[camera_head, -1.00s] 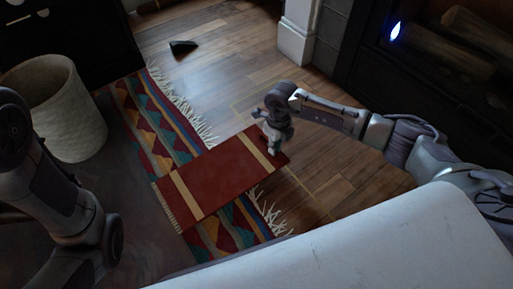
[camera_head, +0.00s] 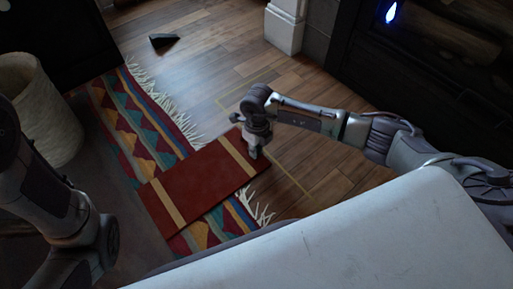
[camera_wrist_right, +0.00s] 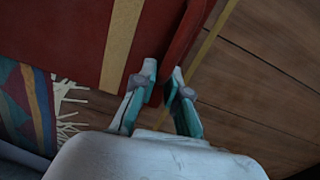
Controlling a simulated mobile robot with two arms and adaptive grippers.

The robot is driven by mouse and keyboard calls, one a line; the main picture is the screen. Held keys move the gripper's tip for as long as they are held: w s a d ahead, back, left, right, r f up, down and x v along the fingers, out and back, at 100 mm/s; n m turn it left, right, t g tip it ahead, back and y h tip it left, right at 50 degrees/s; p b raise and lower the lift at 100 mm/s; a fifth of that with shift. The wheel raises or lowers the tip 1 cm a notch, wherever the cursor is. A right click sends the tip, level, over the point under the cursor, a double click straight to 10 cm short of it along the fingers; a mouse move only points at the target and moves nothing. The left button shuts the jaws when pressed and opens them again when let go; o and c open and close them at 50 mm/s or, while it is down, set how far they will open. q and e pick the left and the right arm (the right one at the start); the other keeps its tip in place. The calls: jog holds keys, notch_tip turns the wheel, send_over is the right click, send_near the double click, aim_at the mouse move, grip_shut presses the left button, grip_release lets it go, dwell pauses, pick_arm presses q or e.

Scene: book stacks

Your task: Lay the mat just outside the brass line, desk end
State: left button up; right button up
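The red mat (camera_head: 195,190) with a tan stripe near each end lies across the patterned rug and onto the wooden floor. Its tan stripe also shows in the right wrist view (camera_wrist_right: 120,42). The brass line (camera_head: 290,180) is a thin yellowish line on the floor, just right of the mat's right end. My right gripper (camera_head: 254,152) is at that end. In the right wrist view my right gripper's fingertips (camera_wrist_right: 163,75) are close together with the mat's red edge between them. My left arm shows at the left, but its gripper is out of frame.
The patterned rug (camera_head: 130,125) with white fringe lies under the mat. A pale woven basket (camera_head: 45,110) stands at the left. A small dark wedge (camera_head: 163,41) lies on the floor at the back. A white post base (camera_head: 285,28) and dark fireplace stand behind. Bare wood lies between.

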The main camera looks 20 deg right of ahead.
jog(key=o, duration=0.4)
jog(key=shift+r, duration=0.15)
notch_tip(320, 180, up, 12)
jog(key=p, duration=0.9)
jog(key=shift+d+p, duration=0.2)
jog(key=shift+p, duration=0.1)
